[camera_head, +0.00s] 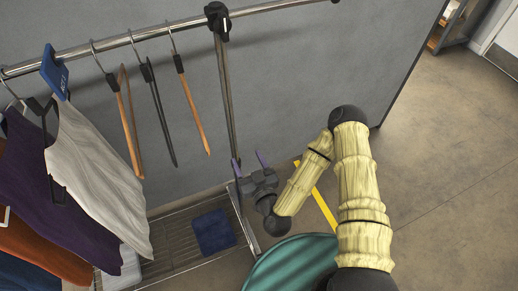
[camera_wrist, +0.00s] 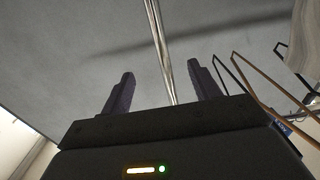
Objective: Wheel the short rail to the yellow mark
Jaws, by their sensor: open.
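The clothes rail has a horizontal metal bar (camera_head: 135,38) and an upright post (camera_head: 226,95) below a black knob (camera_head: 217,18). Its slatted base (camera_head: 180,240) stands on the floor by the grey wall. My gripper (camera_head: 249,160) is open at the lower part of the post, its purple fingers pointing toward it. In the wrist view, the post (camera_wrist: 161,50) runs between the fingertips of my gripper (camera_wrist: 160,78); I cannot tell whether it is deep between them. The yellow mark (camera_head: 323,208) is a strip on the floor to the right, partly hidden by my arm.
A white garment (camera_head: 100,170), a purple garment (camera_head: 50,190) and several empty hangers (camera_head: 190,105) hang from the bar. A folded blue cloth (camera_head: 213,231) lies on the base.

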